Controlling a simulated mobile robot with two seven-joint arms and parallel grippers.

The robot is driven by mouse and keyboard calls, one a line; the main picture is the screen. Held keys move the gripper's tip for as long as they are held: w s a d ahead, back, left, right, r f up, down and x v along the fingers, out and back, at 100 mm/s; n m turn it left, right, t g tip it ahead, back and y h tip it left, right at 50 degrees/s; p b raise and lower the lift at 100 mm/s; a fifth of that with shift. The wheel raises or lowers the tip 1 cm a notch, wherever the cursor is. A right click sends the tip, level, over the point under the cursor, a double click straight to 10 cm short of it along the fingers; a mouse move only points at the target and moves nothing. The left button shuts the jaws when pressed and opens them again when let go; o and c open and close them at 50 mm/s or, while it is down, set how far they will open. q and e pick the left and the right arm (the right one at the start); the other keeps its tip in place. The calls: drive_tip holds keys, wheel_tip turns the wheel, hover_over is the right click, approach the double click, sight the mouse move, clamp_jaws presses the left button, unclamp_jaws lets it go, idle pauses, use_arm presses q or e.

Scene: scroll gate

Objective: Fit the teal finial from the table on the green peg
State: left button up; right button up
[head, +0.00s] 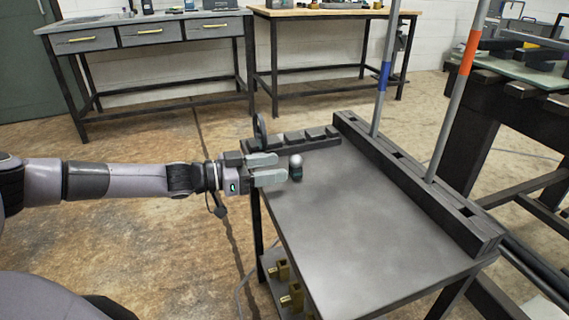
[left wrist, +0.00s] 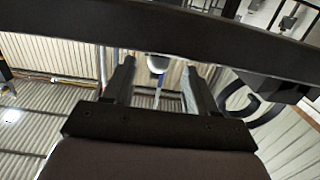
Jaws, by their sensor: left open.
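The finial (head: 296,173) stands upright near the left edge of the dark table (head: 350,215). It has a pale grey ball on top and a dark teal lower part. My left gripper (head: 286,168) is open and level beside it, with its fingertips pointing right, close to the finial. In the left wrist view a pale rounded thing (left wrist: 157,63), which looks like the finial, shows between the two spread fingers (left wrist: 157,85). I cannot tell whether a finger touches it. I see no green peg. My right gripper is not in view.
A dark slotted rail (head: 415,180) along the table's right side holds a blue-banded post (head: 385,75) and an orange-banded post (head: 460,85). A low block rack (head: 305,138) and an upright dark ring (head: 260,130) are at the far edge. The table's middle is clear.

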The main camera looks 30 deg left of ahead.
use_arm(q)
drive_tip(key=v, duration=0.8)
drive_tip(key=shift+p, duration=0.45)
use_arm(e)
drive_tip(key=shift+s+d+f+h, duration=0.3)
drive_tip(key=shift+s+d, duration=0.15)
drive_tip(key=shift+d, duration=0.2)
use_arm(q)
drive_tip(key=shift+d, duration=0.1)
